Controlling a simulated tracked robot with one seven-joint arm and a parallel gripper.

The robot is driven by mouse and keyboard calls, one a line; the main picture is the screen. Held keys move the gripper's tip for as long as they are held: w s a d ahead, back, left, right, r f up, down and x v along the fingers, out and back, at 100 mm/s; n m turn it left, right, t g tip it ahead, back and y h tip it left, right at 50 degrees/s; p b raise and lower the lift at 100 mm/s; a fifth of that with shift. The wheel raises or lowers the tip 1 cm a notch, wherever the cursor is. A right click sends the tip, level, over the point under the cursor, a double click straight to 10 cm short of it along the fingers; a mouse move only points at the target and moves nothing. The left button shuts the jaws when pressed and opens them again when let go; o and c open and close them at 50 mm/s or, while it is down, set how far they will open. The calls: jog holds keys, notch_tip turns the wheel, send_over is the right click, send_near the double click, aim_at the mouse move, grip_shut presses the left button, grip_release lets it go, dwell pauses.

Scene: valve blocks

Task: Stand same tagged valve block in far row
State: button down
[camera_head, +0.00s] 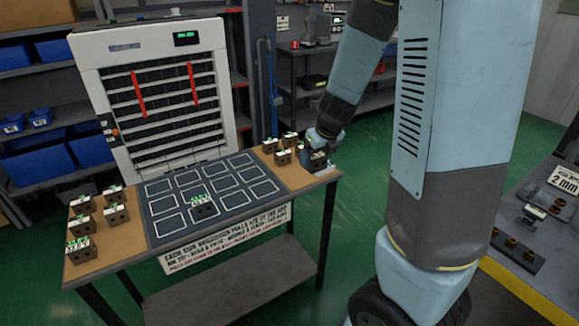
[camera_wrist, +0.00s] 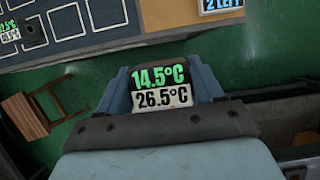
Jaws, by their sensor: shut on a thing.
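My gripper (camera_head: 316,160) is at the right end of the table, by the right wooden strip, in the head view. In the wrist view my gripper (camera_wrist: 162,88) is shut on a valve block (camera_wrist: 163,97), whose tag reads 14.5°C in green above 26.5°C in black on white. The dark mat (camera_head: 152,212) has three rows of white-outlined cells. One tagged valve block (camera_head: 203,208) stands in the near row, second cell from the left. The far row looks empty. A tagged block (camera_wrist: 9,31) also shows at the wrist view's upper left edge, partly cut off.
Several tagged blocks (camera_head: 81,250) stand on the left wooden strip, and several more (camera_head: 282,157) on the right strip near my gripper. A white louvred cabinet (camera_head: 98,55) stands behind the mat. A notice (camera_head: 225,238) hangs on the table's front edge.

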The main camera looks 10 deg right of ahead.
jog(key=shift+a, duration=0.1)
jog(key=s+a, duration=0.3)
jog(key=a, duration=0.7)
jog(key=s+a, duration=0.3)
jog(key=a, duration=0.6)
jog(key=shift+s+a, duration=0.3)
jog(key=shift+a, duration=0.1)
dwell(0.6)
jog(key=shift+w, duration=0.1)
send_near(233, 195)
jog(key=shift+w+a+f, duration=0.35)
jog(key=shift+w+f, duration=0.45)
jog(key=shift+f, duration=1.5)
